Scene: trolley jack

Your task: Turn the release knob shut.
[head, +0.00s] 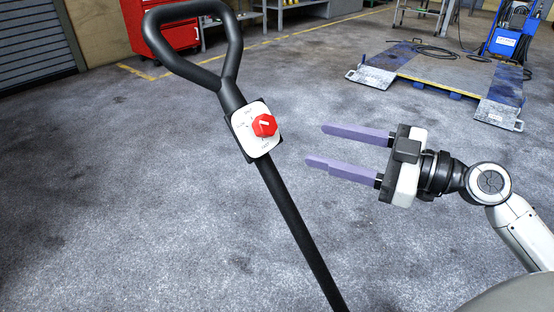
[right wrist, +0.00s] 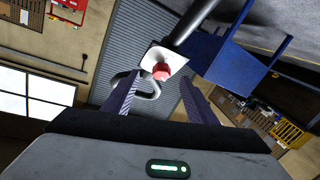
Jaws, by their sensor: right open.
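The red release knob (head: 264,126) sits on a white plate (head: 246,119) fixed to the black jack handle (head: 297,225). A white pointer mark shows on the knob's face, and small lettering on the plate is too small to read. The handle leans, with its loop grip at the top. My right gripper (head: 313,147) is open and empty to the right of the knob, its two purple fingers pointing left, apart from it. In the right wrist view the knob (right wrist: 161,72) appears ahead, between and beyond the fingertips. My left gripper is not in view.
The grey floor around the handle is clear. A low lift platform (head: 440,75) lies at the back right, next to a blue machine (head: 508,35). A red tool cabinet (head: 168,28) stands at the back left.

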